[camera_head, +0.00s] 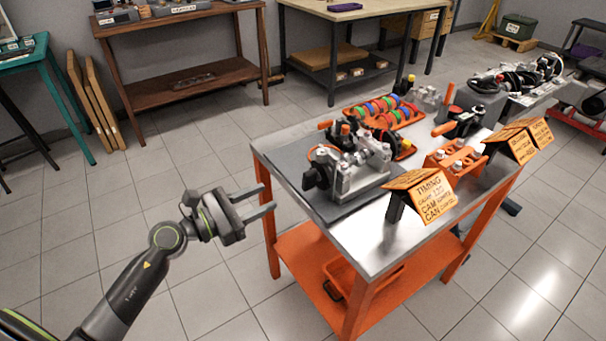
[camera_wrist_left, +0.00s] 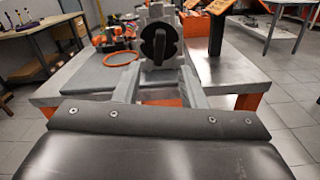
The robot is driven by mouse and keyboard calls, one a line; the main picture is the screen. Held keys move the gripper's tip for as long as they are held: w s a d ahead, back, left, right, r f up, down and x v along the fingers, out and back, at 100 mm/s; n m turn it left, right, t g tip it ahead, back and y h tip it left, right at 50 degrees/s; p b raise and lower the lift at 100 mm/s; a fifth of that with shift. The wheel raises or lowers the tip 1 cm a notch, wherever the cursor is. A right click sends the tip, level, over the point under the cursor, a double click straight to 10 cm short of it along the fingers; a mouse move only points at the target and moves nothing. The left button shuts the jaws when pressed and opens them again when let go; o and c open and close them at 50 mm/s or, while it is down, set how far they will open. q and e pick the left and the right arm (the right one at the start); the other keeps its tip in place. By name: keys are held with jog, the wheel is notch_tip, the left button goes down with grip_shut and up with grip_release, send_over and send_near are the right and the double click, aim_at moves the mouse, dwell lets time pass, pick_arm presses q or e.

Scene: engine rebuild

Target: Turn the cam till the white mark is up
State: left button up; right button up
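The engine block (camera_head: 354,172) is a grey metal assembly on the dark mat of the orange-legged table. A black round knob (camera_head: 317,176), which looks like the cam's turning end, sticks out on its left side. In the left wrist view the black knob (camera_wrist_left: 160,43) faces me, with an upright bar across it. I cannot make out a white mark on it. My left gripper (camera_head: 267,198) is open and empty, off the table's left edge and apart from the knob. In the wrist view its fingers (camera_wrist_left: 158,82) flank the knob, which lies beyond them. My right gripper is not in view.
Orange timing cards (camera_head: 428,194) stand at the table's front edge. An orange ring (camera_wrist_left: 121,58) lies beside the engine. The floor left of the table is clear.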

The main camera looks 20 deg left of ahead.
aim_at(304, 179)
pick_arm(q)
jog(key=p+x, duration=0.2)
jog(key=x, duration=0.8)
jog(key=shift+w+d, duration=0.45)
jog(key=shift+w, duration=0.1)
grip_shut()
